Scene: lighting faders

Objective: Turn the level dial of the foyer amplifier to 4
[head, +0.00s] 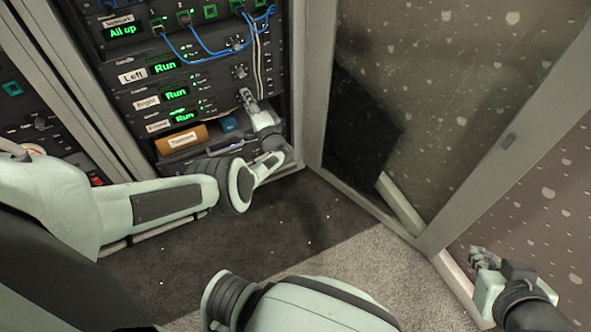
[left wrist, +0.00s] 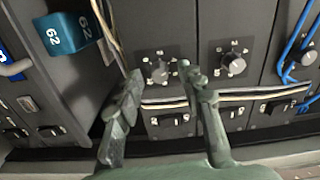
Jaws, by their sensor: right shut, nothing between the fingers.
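The dial's pointer setting is too small to read. My right gripper (head: 481,260) is shut and empty at the lower right.
Further dials show on the units above (head: 239,71), also in the left wrist view (left wrist: 235,63). Blue cables (head: 205,55) and pale cables (left wrist: 190,97) run close by. A brown roll (head: 181,138) and a blue item (left wrist: 61,34) sit below. A glass door (head: 450,90) stands at right.

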